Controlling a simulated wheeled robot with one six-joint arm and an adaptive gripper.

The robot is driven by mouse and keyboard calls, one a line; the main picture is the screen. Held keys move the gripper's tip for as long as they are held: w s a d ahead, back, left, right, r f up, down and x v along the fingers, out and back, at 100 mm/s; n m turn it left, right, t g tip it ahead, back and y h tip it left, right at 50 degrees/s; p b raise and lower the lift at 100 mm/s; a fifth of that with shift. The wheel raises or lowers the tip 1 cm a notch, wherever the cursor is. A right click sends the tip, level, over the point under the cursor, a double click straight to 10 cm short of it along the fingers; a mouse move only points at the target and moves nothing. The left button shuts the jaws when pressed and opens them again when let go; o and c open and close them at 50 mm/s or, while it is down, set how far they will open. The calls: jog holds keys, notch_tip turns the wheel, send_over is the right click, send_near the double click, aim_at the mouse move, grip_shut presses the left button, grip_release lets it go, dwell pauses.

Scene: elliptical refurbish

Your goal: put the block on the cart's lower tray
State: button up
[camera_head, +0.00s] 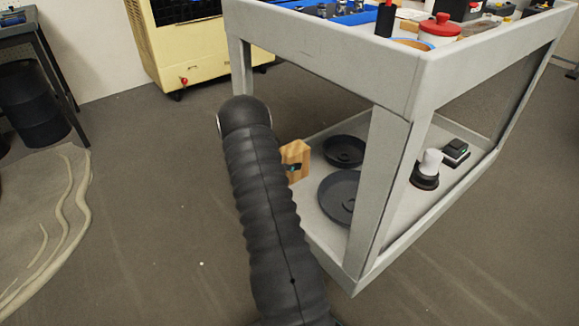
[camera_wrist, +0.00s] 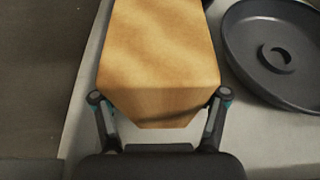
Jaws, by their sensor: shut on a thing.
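The wooden block (camera_wrist: 158,45) is light brown and fills the top middle of the wrist view. My gripper (camera_wrist: 160,102) is shut on it, one finger on each side near its close end. In the head view the block (camera_head: 296,160) shows just right of my arm, at the left edge of the cart's lower tray (camera_head: 392,222). The wrist view shows the pale tray surface (camera_wrist: 97,95) under and beside the block. I cannot tell whether the block touches the tray. In the head view my arm hides most of my gripper.
Two dark round dishes (camera_head: 338,197) lie on the lower tray right of the block; one shows close by in the wrist view (camera_wrist: 275,50). A white-topped tool (camera_head: 428,168) and a small dark box (camera_head: 455,152) stand farther right. A grey cart post (camera_head: 390,190) rises at the near corner.

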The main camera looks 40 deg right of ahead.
jog(key=shift+f, duration=0.95)
jog(key=shift+f, duration=0.15)
jog(key=o, duration=1.6)
jog(key=shift+r, duration=0.25)
jog(key=v, duration=0.7)
jog(key=shift+a+p, duration=0.2)
jog(key=shift+p, duration=0.1)
